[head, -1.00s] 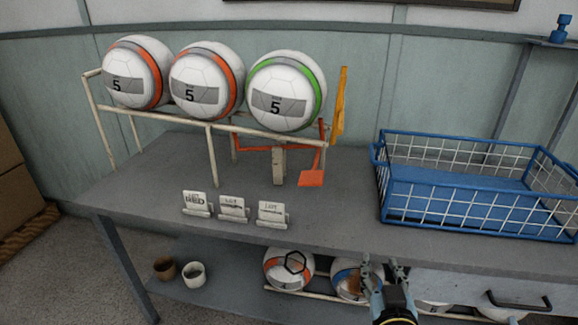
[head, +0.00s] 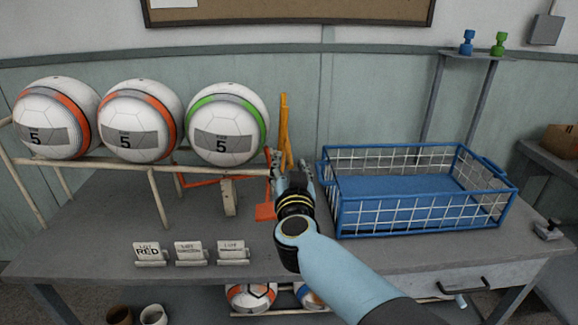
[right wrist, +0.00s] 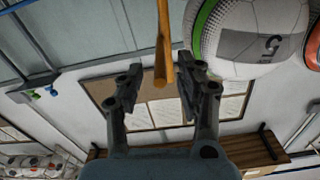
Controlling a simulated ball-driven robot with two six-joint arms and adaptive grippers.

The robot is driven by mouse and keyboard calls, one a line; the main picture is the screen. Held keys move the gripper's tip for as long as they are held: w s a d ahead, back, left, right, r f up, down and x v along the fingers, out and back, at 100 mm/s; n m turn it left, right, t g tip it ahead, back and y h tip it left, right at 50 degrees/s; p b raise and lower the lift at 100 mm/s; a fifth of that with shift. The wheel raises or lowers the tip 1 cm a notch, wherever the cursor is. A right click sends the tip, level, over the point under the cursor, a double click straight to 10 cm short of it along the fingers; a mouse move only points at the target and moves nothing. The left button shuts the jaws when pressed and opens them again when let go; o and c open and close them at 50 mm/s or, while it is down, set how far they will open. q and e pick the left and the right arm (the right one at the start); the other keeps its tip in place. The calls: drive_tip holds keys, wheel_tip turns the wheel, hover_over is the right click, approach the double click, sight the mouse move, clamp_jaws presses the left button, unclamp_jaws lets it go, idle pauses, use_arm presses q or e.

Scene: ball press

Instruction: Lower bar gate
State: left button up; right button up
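The gate bar (head: 285,128) is yellow-orange and stands upright at the right end of the ball rack, beside the green-striped ball (head: 227,125). My right gripper (head: 291,174) is at the lower part of the bar, partly hiding it. In the right wrist view the bar (right wrist: 163,45) shows between the two spread fingers of my right gripper (right wrist: 158,80), with a gap on each side. The gripper is open and holds nothing. An orange pedal-like plate (head: 265,212) lies below the rack's end. My left gripper is not in view.
Two orange-striped balls (head: 140,121) rest on the rack (head: 158,198) to the left. A blue wire basket (head: 345,215) stands right of my right arm. Three small label cards (head: 188,253) stand on the front of the grey bench (head: 90,230).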

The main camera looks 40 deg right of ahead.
drive_tip(key=shift+b+x, duration=0.35)
drive_tip(key=shift+x, duration=1)
clamp_jaws()
